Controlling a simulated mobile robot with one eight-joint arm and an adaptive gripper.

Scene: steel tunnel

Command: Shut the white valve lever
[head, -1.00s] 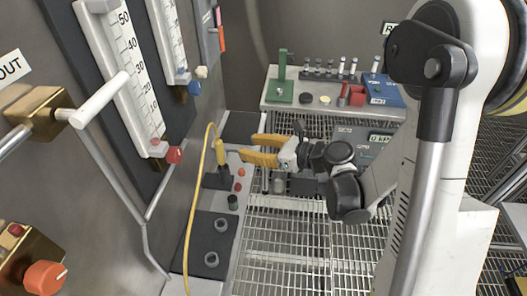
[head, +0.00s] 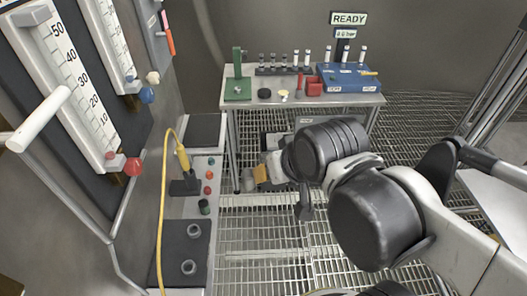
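The white valve lever (head: 38,118) is at the left edge, a white bar sticking out from the left wall panel and sloping up to the right. Its brass valve body is out of view. My gripper (head: 262,174) is near the picture's middle, well to the right of the lever and apart from it.
White gauges (head: 75,85) with red and blue knobs line the left wall. A yellow cable (head: 165,190) hangs over a side bench (head: 200,220) with buttons and rings. A table (head: 300,100) with vials and a blue box stands at the back. Grating floor (head: 265,240) is open between.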

